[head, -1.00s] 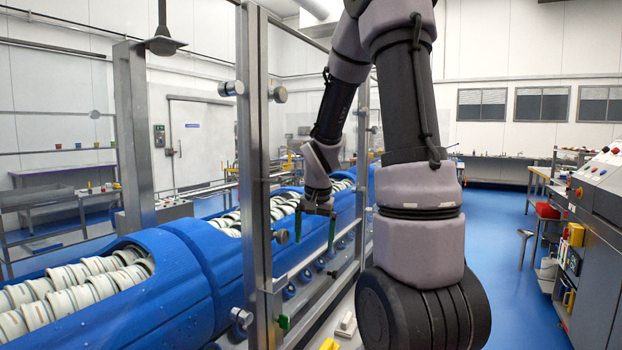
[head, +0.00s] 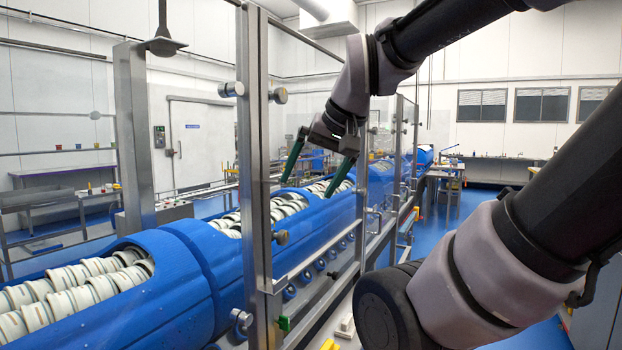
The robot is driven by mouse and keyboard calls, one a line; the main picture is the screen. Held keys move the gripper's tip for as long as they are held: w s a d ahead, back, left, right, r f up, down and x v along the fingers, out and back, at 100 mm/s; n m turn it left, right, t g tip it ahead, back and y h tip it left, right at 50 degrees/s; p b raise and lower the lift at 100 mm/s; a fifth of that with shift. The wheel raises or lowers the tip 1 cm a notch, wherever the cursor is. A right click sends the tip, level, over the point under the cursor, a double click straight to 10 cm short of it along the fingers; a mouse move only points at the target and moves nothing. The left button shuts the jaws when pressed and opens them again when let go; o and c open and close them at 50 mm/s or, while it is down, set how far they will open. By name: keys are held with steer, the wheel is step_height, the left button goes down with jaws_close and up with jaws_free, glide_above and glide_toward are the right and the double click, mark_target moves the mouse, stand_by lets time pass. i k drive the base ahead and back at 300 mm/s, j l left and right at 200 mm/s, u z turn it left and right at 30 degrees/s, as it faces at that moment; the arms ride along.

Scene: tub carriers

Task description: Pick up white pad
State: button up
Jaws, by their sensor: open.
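A small whitish block (head: 346,325), which may be the white pad, lies low in the head view on the pale ledge beside the machine's frame. It is small, and I cannot make out its details. My gripper (head: 308,188) is open with its two dark green fingers apart and pointing down to the left. Nothing shows between the fingers. In the picture it is well above the whitish block, in front of the blue tub carriers. My arm reaches in from the right.
Blue tub carriers (head: 190,262) with rows of white rings (head: 60,300) run along the left. Metal posts (head: 254,170) and clear guard panels stand beside them. A yellow item (head: 330,344) and a green item (head: 284,323) are near the whitish block. Blue floor shows beyond my arm.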

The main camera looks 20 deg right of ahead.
mark_target(346, 329)
steer(key=u, duration=2.95)
steer(key=z, duration=3.65)
steer(key=i+l, duration=0.1)
steer(key=l, duration=0.15)
steer(key=i+l, duration=0.1)
steer(key=l, duration=0.1)
